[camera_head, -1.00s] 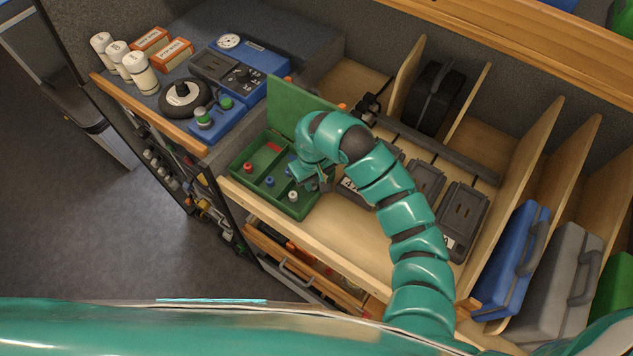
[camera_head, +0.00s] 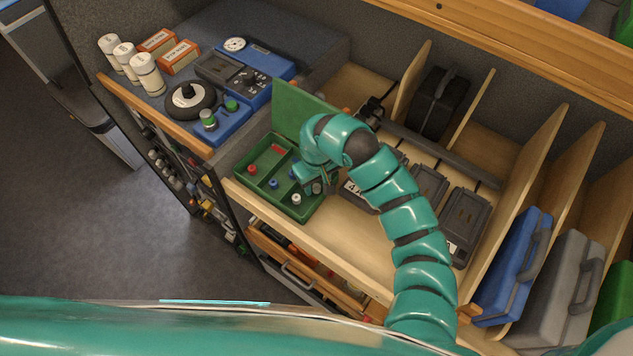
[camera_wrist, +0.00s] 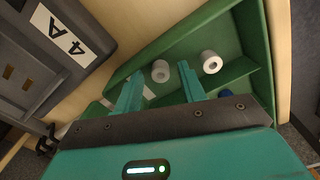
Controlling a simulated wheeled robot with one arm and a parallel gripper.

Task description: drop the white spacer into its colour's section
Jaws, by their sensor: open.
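The green divided box (camera_head: 262,203) sits at the drawer's left end. My gripper (camera_head: 314,184) is over its nearer right part, and the arm hides some of it. In the wrist view my gripper (camera_wrist: 158,80) is open. A white spacer (camera_wrist: 160,70) shows between the fingertips, apart from both, and looks to be in the box's end section. A second white spacer (camera_wrist: 211,62) lies to its right, in the same section; the head view shows one white spacer (camera_head: 296,199) there. A whitish strip (camera_wrist: 148,92) shows beside the left finger.
A red spacer (camera_head: 252,169) and a blue spacer (camera_head: 273,184) are in the other sections. The box's green lid (camera_head: 300,105) stands upright behind. Dark grey cases, one labelled 4A (camera_wrist: 68,38), lie close to the right. Wooden dividers (camera_head: 530,150) stand farther right.

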